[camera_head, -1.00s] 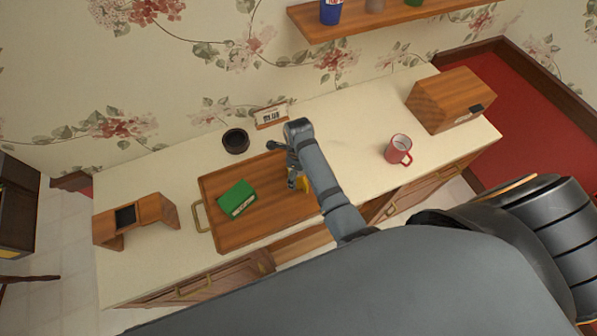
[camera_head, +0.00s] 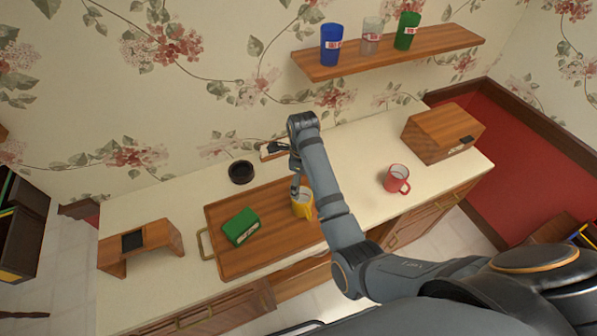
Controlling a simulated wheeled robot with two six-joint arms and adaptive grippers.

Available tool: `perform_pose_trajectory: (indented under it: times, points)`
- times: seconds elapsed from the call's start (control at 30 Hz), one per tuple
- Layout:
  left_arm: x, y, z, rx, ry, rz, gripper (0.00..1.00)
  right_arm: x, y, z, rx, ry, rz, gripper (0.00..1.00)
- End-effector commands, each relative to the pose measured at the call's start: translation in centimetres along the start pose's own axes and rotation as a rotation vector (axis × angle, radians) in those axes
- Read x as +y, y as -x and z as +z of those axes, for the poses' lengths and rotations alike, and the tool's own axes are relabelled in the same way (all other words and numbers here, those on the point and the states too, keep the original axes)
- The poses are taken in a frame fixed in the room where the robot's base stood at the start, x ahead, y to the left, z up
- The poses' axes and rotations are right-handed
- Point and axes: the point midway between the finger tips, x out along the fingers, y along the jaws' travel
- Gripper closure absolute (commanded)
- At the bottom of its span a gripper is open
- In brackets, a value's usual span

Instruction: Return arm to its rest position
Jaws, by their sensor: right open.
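My right arm comes in from the lower right. Its gripper (camera_head: 291,167) is open above the wooden tray (camera_head: 262,256), close over a yellow mug (camera_head: 302,204). The mug stands upright on the right part of the tray, and the fingers look clear of it, though contact is hard to judge from this angle. A green box (camera_head: 241,227) lies on the left part of the tray. My left gripper does not show.
A red mug (camera_head: 396,179) and a wooden box (camera_head: 441,136) stand on the counter to the right. A black bowl (camera_head: 241,172) sits behind the tray. A small wooden stand (camera_head: 155,238) is at the left. A wall shelf (camera_head: 392,54) holds blue, clear and green cups.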

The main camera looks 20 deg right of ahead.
Motion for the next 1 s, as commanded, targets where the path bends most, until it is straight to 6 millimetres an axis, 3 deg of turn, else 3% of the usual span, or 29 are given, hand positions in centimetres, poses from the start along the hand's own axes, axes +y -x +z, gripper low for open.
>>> perform_pose_trajectory:
  times: [0.23,0.33,0.5,0.63,0.8,1.0]
  points:
    - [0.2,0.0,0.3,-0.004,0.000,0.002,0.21,0.1,-0.2,-0.2,0.000,0.014,-0.002,0.11]
    - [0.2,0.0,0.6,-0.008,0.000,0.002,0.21,0.5,-1.2,-1.8,-0.005,0.133,-0.017,0.11]
    - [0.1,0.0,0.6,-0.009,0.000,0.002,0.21,2.5,-3.5,-8.1,0.005,0.672,-0.103,0.11]
    - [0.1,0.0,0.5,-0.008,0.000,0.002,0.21,4.7,-3.6,-12.4,0.051,1.143,-0.178,0.11]
    - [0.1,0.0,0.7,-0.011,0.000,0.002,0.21,7.0,-2.6,-15.6,0.119,1.578,-0.237,0.11]
    - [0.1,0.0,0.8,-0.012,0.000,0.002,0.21,9.2,-1.1,-17.8,0.195,1.953,-0.279,0.11]
